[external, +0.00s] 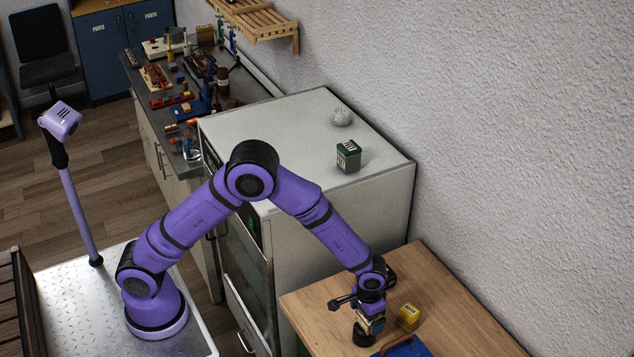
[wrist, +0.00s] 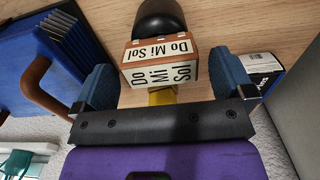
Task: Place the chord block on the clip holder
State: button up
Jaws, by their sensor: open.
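The chord block (wrist: 160,65), orange-brown with white faces lettered "Do Mi Sol", is between the two blue fingers of my gripper (wrist: 158,85) in the wrist view. The fingers are open, with a gap showing at the block's right side. My gripper (external: 370,322) is low over the wooden table in the external view, where the block is hard to make out. A black rounded object (wrist: 160,17) is just beyond the block; it also shows below my gripper in the external view (external: 363,337). I cannot tell which thing is the clip holder.
The wooden table (external: 310,305) also bears a yellow box (external: 408,316) right of my gripper and a blue ridged object (wrist: 60,45) with a brown handle. A black-and-white box (wrist: 262,72) is close to the right finger. A tall white cabinet (external: 290,125) stands behind.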

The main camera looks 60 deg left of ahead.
notch_tip(320, 180, up, 11)
jog(key=s+a+r+t, duration=0.1)
jog(key=s+a+r, duration=0.4)
jog(key=a+r, duration=0.4)
jog(key=s+a+r+t, duration=0.1)
jog(key=s+a+r, duration=0.4)
jog(key=a+r, duration=0.4)
jog(key=s+a+r+t, duration=0.1)
jog(key=s+a, duration=0.5)
jog(key=s, duration=0.5)
jog(key=s+a+r+t, duration=0.2)
jog(key=s+a, duration=0.4)
jog(key=s, duration=0.5)
jog(key=shift+a, duration=0.35)
